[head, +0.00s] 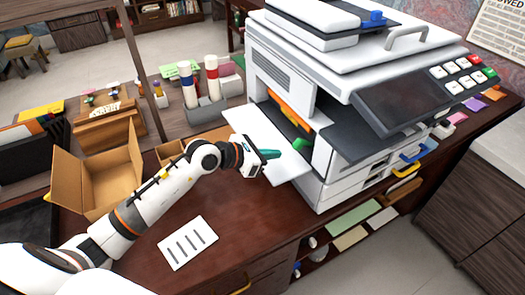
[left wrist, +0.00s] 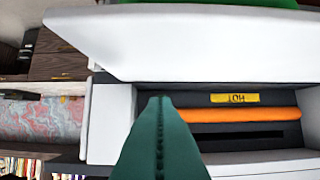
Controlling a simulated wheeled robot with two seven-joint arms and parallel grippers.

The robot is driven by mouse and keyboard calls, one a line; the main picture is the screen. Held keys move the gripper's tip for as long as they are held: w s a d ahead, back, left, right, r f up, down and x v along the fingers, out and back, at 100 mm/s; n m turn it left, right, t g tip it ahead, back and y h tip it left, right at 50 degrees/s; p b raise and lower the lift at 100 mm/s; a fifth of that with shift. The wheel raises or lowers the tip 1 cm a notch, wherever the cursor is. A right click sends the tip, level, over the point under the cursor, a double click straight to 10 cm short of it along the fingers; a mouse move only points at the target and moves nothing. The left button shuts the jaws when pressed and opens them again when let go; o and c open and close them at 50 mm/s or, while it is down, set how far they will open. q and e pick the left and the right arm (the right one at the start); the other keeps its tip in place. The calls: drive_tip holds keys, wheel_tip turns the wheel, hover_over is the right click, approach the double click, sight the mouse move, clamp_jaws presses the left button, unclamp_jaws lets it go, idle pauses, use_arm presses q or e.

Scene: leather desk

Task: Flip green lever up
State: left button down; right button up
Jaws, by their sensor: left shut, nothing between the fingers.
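The printer (head: 345,125) stands on the desk with its side door (head: 262,135) open. A green lever (head: 302,144) shows low in the opening, below and in front of an orange roller (head: 290,108). My left gripper (head: 272,154) is shut and empty, its teal fingers in front of the opening, a little left of the lever and apart from it in the picture. In the left wrist view the shut fingers (left wrist: 160,135) point at the opening, beside the orange roller (left wrist: 240,115). A green piece (left wrist: 245,3) is cut off at the top edge there; I cannot tell if it is the lever. My right gripper is out of view.
The yellow "HOT" label (left wrist: 235,98) appears upside down by the roller. An open cardboard box (head: 98,180), a holder with bottles (head: 205,112) and a printed sheet (head: 187,242) are on the desk. Bare desk lies around the sheet.

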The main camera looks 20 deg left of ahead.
sight(284, 161)
use_arm(q)
drive_tip(key=x, duration=0.3)
drive_tip(key=shift+w+d+p, duration=0.25)
drive_tip(key=shift+w+p, duration=0.05)
drive_tip(key=shift+w, duration=0.05)
drive_tip(key=shift+w+d+f, duration=0.2)
drive_tip(key=shift+w+f, duration=0.05)
drive_tip(key=shift+f, duration=0.05)
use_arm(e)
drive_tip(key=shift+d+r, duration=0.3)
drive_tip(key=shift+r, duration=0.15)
use_arm(q)
drive_tip(key=shift+w+r, duration=0.1)
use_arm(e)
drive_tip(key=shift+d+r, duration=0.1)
